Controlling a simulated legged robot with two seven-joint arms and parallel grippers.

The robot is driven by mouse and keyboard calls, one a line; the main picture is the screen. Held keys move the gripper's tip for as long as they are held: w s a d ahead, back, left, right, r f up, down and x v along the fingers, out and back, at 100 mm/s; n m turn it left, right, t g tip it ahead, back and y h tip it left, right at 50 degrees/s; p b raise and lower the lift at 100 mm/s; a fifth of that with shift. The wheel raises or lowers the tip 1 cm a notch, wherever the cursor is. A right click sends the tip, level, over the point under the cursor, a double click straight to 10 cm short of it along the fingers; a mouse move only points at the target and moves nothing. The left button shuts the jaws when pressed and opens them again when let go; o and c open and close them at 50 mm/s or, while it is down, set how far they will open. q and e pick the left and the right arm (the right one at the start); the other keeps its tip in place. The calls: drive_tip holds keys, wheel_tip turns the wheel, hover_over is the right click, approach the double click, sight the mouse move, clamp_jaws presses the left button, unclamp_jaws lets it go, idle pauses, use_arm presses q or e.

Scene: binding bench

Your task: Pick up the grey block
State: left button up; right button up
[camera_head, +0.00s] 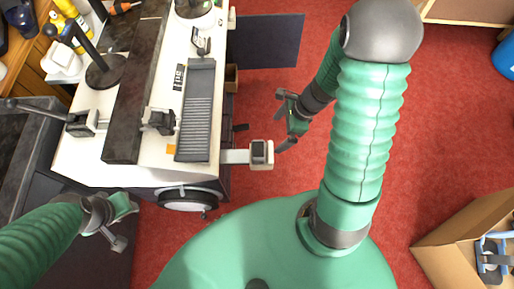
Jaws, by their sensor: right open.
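I cannot tell for certain which thing is the grey block. A small light grey block-like piece with a dark top (262,153) sits at the end of a pale arm off the bench's right side. A long grey ribbed piece (196,105) lies on the white bench (125,168). My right gripper (281,121) is open and empty over the red floor, just above and right of the small piece in the picture, apart from it. My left gripper (122,226) is at the lower left, below the bench edge, fingers apart and empty.
A long dark bar (135,90) crosses the bench, with metal clamps (158,121) beside it. A round wheel-like part (187,201) is at the bench's near edge. A cardboard box (450,245) stands at lower right. Red floor (270,85) is free right of the bench.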

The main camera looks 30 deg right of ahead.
sight(260, 149)
drive_tip(key=b+x, duration=0.1)
drive_tip(key=x, duration=0.2)
drive_tip(key=a+b+x, duration=0.1)
drive_tip(key=x, duration=0.4)
drive_tip(key=shift+s+a+f+b, duration=0.1)
drive_tip(key=shift+a+f+b, duration=0.05)
drive_tip(key=shift+a+b, duration=0.25)
drive_tip(key=shift+f, duration=0.35)
drive_tip(key=b+x, duration=0.2)
drive_tip(key=x, duration=0.2)
drive_tip(key=shift+f, duration=0.4)
drive_tip(key=shift+w+a+f, duration=0.1)
drive_tip(key=shift+w+a, duration=0.15)
drive_tip(key=shift+a, duration=0.25)
drive_tip(key=shift+r, duration=0.2)
drive_tip(key=c, duration=0.5)
drive_tip(key=shift+d+f, duration=0.1)
drive_tip(key=shift+d, duration=0.15)
drive_tip(key=c, duration=0.7)
use_arm(q)
drive_tip(key=f, duration=0.3)
drive_tip(key=a+f, duration=0.1)
drive_tip(key=f, duration=0.1)
drive_tip(key=shift+s+f, duration=0.25)
drive_tip(key=shift+f, duration=0.1)
use_arm(e)
drive_tip(key=shift+a, duration=0.1)
drive_tip(key=c, duration=0.3)
